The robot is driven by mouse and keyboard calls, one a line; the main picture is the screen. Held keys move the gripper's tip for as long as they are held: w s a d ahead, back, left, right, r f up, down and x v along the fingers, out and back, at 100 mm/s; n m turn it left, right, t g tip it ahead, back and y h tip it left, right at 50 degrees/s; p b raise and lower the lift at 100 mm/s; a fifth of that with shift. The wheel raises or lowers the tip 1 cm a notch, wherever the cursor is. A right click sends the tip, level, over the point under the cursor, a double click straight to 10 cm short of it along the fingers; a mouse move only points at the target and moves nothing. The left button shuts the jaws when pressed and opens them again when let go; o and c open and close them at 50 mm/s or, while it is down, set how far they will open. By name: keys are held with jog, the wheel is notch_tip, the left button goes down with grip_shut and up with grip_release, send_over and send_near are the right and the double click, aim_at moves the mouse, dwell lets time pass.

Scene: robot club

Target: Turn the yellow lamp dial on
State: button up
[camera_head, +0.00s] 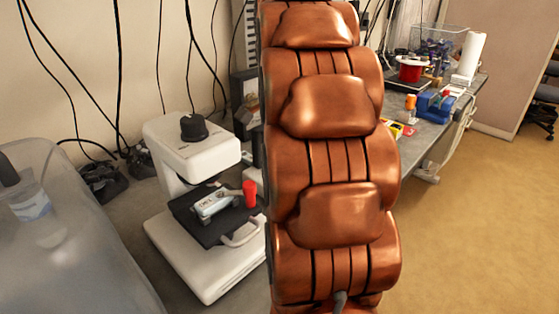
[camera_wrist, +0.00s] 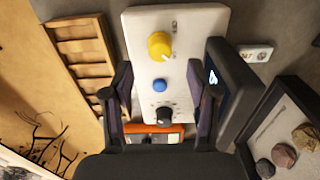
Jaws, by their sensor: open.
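The yellow lamp dial (camera_wrist: 160,45) is a round yellow knob on a white panel (camera_wrist: 190,24), in the upper middle of the wrist view. Small dark markings lie beside it; I cannot read its setting. A blue button (camera_wrist: 160,86) and a black knob (camera_wrist: 163,115) sit below it on the same panel. My gripper (camera_wrist: 157,83) is open, with one dark finger on each side of the blue button in the picture. Nothing shows between the fingers but the panel behind. The dial appears beyond the fingertips, apart from them. The head view shows neither dial nor gripper.
In the wrist view, a dark-framed screen (camera_wrist: 230,88) stands right of the panel, a wooden rack (camera_wrist: 82,62) left, and an orange device (camera_wrist: 152,129) below. In the head view, my copper arm blocks the middle; a white machine (camera_head: 190,150) stands left and a cluttered bench (camera_head: 432,138) right.

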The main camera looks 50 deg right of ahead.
notch_tip(320, 180, up, 7)
jog(key=shift+f, duration=0.2)
dwell(0.3)
dwell(0.8)
